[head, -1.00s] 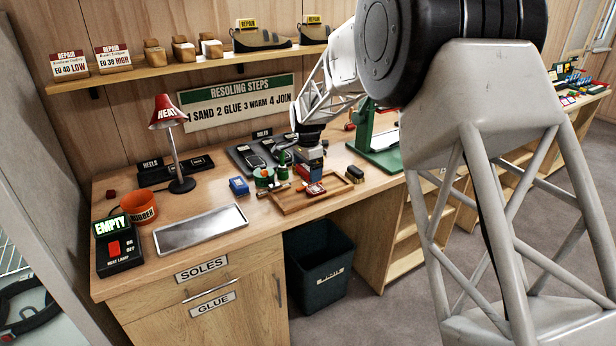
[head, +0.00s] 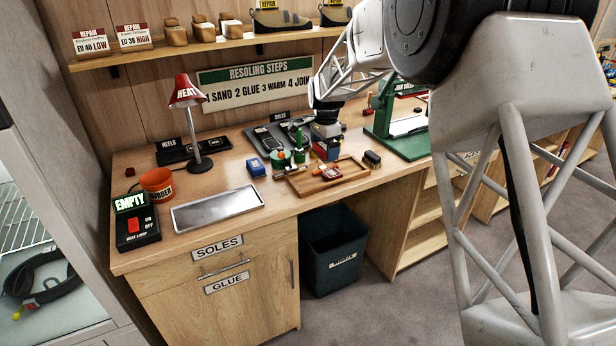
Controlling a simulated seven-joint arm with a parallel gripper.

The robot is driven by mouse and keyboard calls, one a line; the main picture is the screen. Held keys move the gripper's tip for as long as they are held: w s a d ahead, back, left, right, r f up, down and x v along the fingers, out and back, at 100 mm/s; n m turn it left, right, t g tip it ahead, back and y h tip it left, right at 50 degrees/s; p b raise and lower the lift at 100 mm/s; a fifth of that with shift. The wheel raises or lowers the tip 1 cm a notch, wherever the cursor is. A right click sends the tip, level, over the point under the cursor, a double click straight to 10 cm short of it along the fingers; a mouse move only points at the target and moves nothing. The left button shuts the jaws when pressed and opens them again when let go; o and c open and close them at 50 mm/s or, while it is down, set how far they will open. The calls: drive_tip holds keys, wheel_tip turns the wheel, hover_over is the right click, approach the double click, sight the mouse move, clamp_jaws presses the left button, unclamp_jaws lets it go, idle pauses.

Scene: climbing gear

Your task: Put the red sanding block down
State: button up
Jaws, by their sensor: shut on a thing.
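My gripper (head: 326,149) is small in the head view, pointing down over the back of the workbench, just behind the wooden tray (head: 303,191). It is shut on a small red block (head: 333,152), whose red face shows at the gripper's lower right beside a blue part. The fingers hide much of it, and I cannot tell whether it touches the bench.
A dark brush-like block (head: 372,159) is to the right, before a green stand (head: 400,145). A metal tray (head: 218,208) lies front left. A lamp (head: 187,92) stands behind.

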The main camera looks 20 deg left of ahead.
drive_tip(key=s+a+f, duration=0.1)
drive_tip(key=s+f, duration=0.1)
drive_tip(key=s, duration=0.9)
drive_tip(key=s+a+f, duration=0.2)
drive_tip(key=s+f, duration=0.1)
drive_tip(key=s, duration=0.9)
drive_tip(key=shift+s+a+f, duration=0.2)
drive_tip(key=shift+f, duration=0.1)
drive_tip(key=shift+w+a, duration=0.1)
hover_over(276, 194)
drive_tip(key=shift+f, duration=0.75)
drive_tip(key=shift+f, duration=0.1)
drive_tip(key=shift+f, duration=1.65)
drive_tip(key=shift+f, duration=0.15)
